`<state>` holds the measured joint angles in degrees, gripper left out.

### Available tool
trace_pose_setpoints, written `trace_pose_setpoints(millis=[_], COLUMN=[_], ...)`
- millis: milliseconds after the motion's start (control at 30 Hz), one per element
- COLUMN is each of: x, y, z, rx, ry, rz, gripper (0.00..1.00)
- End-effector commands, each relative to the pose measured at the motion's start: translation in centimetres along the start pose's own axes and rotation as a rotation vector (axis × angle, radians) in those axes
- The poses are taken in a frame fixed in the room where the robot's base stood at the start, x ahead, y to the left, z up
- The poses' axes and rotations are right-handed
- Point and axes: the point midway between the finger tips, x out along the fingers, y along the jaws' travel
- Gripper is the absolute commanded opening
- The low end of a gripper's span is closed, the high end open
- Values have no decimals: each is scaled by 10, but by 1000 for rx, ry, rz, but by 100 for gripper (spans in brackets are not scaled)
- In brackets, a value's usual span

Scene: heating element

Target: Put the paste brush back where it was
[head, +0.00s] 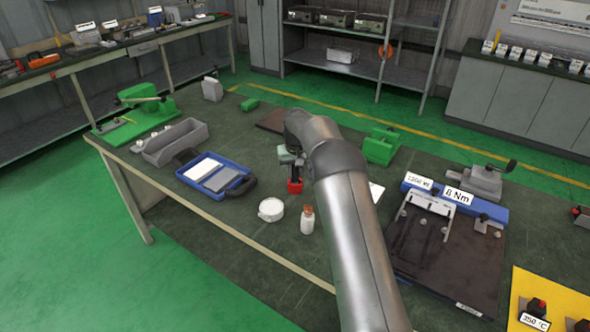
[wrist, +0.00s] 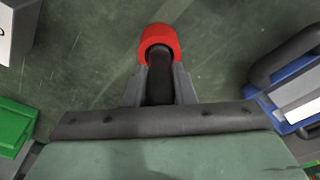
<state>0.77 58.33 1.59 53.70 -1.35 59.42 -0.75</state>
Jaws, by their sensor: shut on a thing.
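My gripper (head: 294,172) is over the middle of the dark green table, pointing down. In the wrist view its fingers (wrist: 160,82) are shut on a dark, rounded handle, which I take to be the paste brush (wrist: 159,75). A red piece (wrist: 158,42) surrounds or caps the far end of this handle. The red piece also shows below my gripper in the head view (head: 295,187). I cannot tell whether it is part of the brush or a holder, nor whether it touches the table. No bristles show.
A white round tub (head: 271,210) and a corked bottle (head: 307,221) stand near the front. A blue case (head: 214,173) and grey bin (head: 176,143) lie left. A green block (head: 381,147) is behind my arm, and a dark fixture plate (head: 445,258) lies right.

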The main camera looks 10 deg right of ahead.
Motion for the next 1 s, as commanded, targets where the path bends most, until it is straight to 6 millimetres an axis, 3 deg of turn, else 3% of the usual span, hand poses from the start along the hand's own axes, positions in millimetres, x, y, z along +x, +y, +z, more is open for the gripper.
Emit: trace_pose_setpoints(millis=[367,400,467,767,867,1000], x=[5,4,4,2,-5,-28], y=[0,0,0,0,0,0], z=[0,0,0,0,-1,0], rx=[0,0,0,0,0,0], ry=[2,2,2,2,4,6], rz=[0,0,0,0,0,0], gripper=[0,31,45,45,45,45])
